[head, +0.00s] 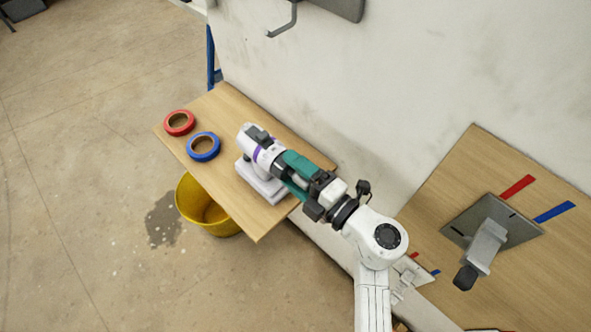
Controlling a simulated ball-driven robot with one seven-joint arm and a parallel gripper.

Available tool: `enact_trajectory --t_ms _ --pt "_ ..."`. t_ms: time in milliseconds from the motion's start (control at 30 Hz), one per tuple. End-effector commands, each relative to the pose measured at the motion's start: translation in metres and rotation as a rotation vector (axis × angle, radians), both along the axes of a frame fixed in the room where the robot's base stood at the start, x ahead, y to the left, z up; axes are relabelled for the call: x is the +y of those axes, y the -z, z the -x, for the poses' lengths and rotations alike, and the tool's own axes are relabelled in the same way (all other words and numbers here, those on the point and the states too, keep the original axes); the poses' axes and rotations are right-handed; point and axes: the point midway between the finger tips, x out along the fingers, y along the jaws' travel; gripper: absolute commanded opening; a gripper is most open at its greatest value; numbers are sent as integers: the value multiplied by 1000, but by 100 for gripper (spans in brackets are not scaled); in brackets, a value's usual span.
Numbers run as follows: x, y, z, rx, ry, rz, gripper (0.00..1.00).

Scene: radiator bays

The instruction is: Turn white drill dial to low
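The white drill (248,138) stands on its broad white base (262,182) on a wooden shelf against the wall. A purple ring (264,149) runs around its body, and a dark piece sits on top. I cannot tell whether this ring is the dial, and no dial setting is readable. My gripper (285,170) reaches in from the right, with teal fingers at the right end of the drill. The fingers are apart, with part of the drill seemingly between them. Whether they touch it is hidden.
A red tape roll (179,123) and a blue tape roll (203,147) lie on the shelf (257,225). A yellow bucket (193,205) stands below. At right, a wooden board holds a grey plate (515,229) with a lever, beside red and blue strips.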

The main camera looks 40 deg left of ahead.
Motion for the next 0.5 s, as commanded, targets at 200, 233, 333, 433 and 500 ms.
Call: enact_trajectory --t_ms 200,233,333,433,500 --pt "0 -1 0 0 0 -1 85" --pt "0 -1 0 0 0 -1 85" --pt "0 -1 0 -1 0 -1 85" --pt "-3 -1 -1 0 2 -2 85" --pt "-10 0 -1 0 3 -2 85"
